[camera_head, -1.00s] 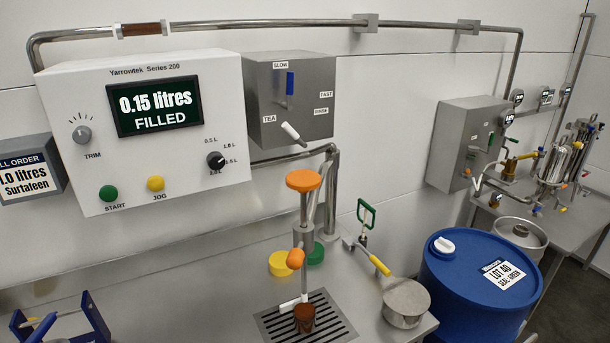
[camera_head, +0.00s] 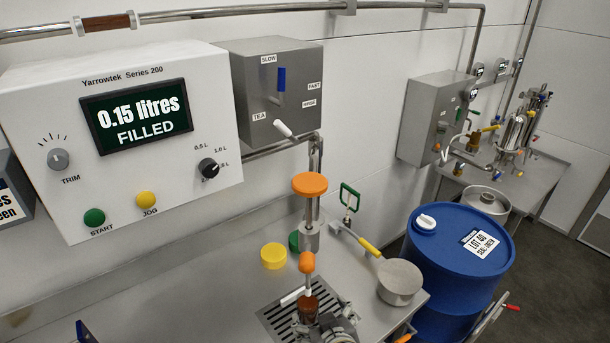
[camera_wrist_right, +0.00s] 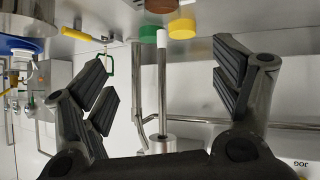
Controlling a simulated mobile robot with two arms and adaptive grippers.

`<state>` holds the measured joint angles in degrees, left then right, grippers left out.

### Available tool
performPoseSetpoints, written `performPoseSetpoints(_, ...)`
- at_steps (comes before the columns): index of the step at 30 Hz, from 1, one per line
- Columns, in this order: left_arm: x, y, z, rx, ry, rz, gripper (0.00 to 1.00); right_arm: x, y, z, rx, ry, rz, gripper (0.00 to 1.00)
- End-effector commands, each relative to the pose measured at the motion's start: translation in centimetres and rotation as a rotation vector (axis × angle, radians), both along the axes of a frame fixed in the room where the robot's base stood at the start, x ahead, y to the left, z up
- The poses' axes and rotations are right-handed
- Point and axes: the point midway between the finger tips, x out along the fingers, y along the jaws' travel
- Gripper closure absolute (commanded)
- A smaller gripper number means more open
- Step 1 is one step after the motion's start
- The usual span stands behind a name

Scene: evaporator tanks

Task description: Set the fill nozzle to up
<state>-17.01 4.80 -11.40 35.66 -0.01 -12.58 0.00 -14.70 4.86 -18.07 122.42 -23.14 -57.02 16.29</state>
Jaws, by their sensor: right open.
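The filler stand (camera_head: 309,238) rises over the drip grate, with an orange disc (camera_head: 309,184) on top and an orange knob (camera_head: 307,262) lower down. A white lever (camera_head: 295,295) sticks out to the left near its foot, beside a brown cup (camera_head: 308,307). Which part is the fill nozzle is not labelled. My right gripper (camera_head: 338,328) is at the bottom edge, just in front of the cup and partly cut off. In the right wrist view the right gripper (camera_wrist_right: 165,85) is open, with a white-tipped rod (camera_wrist_right: 162,60) showing between its fingers. My left gripper is out of view.
A control panel (camera_head: 180,180) reads 0.15 litres filled. A grey box (camera_head: 300,75) with blue and white levers hangs beside it. Yellow (camera_head: 273,256) and green caps stand behind the grate (camera_head: 280,318). A pan (camera_head: 399,282) and a blue drum (camera_head: 455,270) are at right.

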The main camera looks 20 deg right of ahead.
Motion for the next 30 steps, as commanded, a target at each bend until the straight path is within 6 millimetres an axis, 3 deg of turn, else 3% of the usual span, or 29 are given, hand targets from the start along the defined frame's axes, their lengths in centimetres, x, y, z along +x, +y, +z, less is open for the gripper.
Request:
performPoseSetpoints(1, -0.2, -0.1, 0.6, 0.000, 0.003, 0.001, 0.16, 1.6, 0.5, 5.7, 0.014, -0.127, -0.015, 0.16)
performPoseSetpoints(3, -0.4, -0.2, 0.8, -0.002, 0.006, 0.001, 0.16, 2.6, 0.9, 12.0, 0.036, -0.276, -0.037, 0.16)
performPoseSetpoints(6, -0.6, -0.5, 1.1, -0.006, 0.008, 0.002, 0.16, 2.8, 1.0, 19.4, 0.072, -0.450, -0.063, 0.16)
performPoseSetpoints(10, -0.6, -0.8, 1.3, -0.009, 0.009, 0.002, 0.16, 2.2, 0.9, 25.1, 0.108, -0.588, -0.085, 0.16)
performPoseSetpoints(13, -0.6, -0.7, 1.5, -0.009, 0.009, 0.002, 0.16, 2.0, 0.8, 26.8, 0.120, -0.630, -0.092, 0.16)
performPoseSetpoints(17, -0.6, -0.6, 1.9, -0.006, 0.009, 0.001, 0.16, 2.8, 0.7, 27.1, 0.120, -0.637, -0.093, 0.16)
performPoseSetpoints(30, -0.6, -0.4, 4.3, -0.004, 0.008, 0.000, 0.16, 9.8, -0.2, 27.1, 0.118, -0.633, -0.093, 0.16)
